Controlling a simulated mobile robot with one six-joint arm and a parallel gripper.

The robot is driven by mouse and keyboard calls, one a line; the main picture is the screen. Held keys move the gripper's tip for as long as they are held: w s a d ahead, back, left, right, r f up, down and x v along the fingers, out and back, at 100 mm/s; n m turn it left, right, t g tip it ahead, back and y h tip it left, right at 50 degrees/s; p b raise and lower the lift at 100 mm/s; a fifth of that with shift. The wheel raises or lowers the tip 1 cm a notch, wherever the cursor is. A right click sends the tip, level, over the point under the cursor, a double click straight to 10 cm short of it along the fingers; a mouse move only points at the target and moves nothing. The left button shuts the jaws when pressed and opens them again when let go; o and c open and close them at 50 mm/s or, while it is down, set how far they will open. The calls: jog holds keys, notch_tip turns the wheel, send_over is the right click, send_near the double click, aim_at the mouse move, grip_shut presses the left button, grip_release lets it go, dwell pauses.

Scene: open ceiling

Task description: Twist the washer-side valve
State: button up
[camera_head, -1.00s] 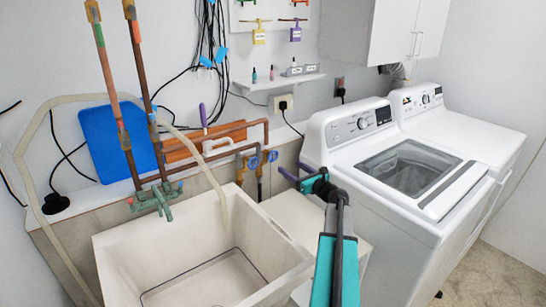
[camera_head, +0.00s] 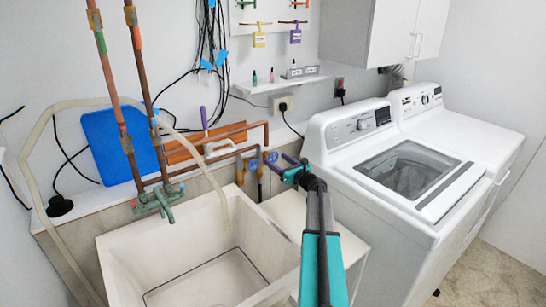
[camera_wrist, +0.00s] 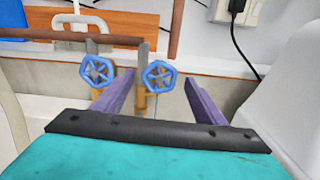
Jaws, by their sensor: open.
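Two blue round-handled valves sit side by side on copper pipes behind the sink. The washer-side valve (camera_head: 271,158) is the right one, and it also shows in the wrist view (camera_wrist: 158,76). The other valve (camera_head: 253,165) is to its left and also shows in the wrist view (camera_wrist: 97,70). My gripper (camera_head: 281,166) is open and empty, with purple fingers just right of the valves in the head view. In the wrist view my gripper (camera_wrist: 158,80) has its fingers spread either side of the right valve's wheel, which appears ahead between them. I cannot tell whether either finger touches it.
A white utility sink (camera_head: 200,262) stands below and left of the valves. The white washer (camera_head: 385,165) is close on the right. A power plug (camera_head: 283,104) with a black cord is on the wall above. A horizontal copper pipe (camera_wrist: 70,39) runs left of the valves.

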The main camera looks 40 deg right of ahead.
aim_at(274, 158)
jog(key=shift+w+d+p, duration=0.1)
jog(key=shift+w+p, duration=0.45)
jog(key=shift+w, duration=1.4)
jog(key=c, duration=1)
jog(key=shift+c, duration=0.2)
